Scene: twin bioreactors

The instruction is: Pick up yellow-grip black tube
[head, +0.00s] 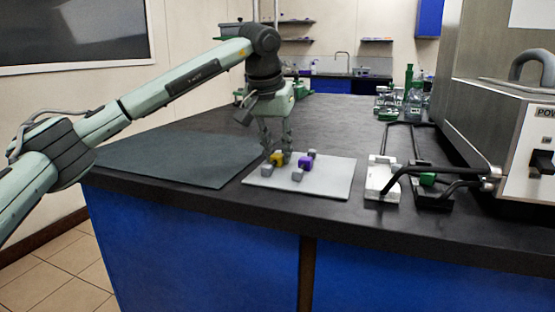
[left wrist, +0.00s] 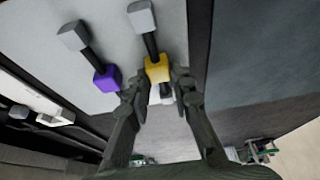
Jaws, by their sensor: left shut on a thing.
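The yellow-grip black tube (left wrist: 157,69) has a yellow block around a thin black tube and a grey end block. It is on the white board (head: 333,187), and its yellow part also shows in the head view (head: 277,159). My left gripper (head: 276,147) reaches down from above and is shut on the yellow grip. In the left wrist view the two fingers (left wrist: 158,85) sit on either side of the yellow block. I cannot tell whether the tube is clear of the board. My right gripper is not in view.
A purple-grip black tube (head: 305,163) lies close beside on the same board. A dark mat (head: 170,163) is to the left. A white device (head: 381,179) with black hoses and a steel machine (head: 505,120) stand to the right. Glassware (head: 413,95) is at the back.

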